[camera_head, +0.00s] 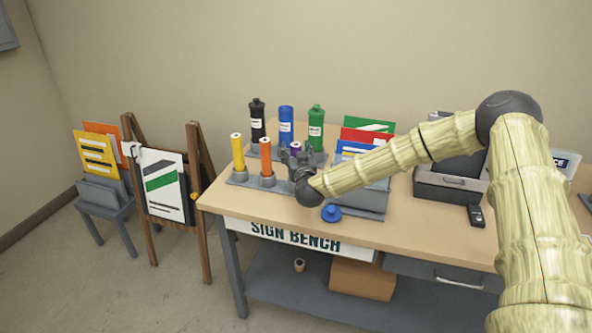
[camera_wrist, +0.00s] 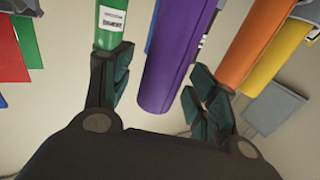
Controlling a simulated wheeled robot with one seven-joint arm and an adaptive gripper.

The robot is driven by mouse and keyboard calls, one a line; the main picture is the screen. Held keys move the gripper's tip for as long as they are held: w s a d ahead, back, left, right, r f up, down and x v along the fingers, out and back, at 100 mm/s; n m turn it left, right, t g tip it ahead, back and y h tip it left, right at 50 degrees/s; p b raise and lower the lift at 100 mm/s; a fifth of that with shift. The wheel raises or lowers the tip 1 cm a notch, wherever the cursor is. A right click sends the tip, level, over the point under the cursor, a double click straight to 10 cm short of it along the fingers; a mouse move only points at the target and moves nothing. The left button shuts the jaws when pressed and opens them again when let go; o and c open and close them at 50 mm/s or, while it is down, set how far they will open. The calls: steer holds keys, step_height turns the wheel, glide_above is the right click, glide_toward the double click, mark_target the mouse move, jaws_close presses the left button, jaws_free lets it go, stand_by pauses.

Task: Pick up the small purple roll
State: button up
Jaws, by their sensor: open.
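The purple roll (camera_wrist: 176,58) shows large in the wrist view, between the two open fingers of my gripper (camera_wrist: 160,92). It looks nearer the right finger, and I cannot tell whether either finger touches it. In the head view only the top of the purple roll (camera_head: 295,147) shows, behind my gripper (camera_head: 294,160), which hides the rest. The roll stands in the rack (camera_head: 238,179) on the bench, among the other rolls.
Orange (camera_head: 266,157) and yellow (camera_head: 238,152) rolls stand close by on the left. Black (camera_head: 257,120), blue (camera_head: 286,122) and green (camera_head: 316,125) rolls stand behind. A sheet holder (camera_head: 362,198) is on the right. A blue knob-like item (camera_head: 331,213) lies near the front edge.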

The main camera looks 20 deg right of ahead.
jaws_close()
stand_by(0.4)
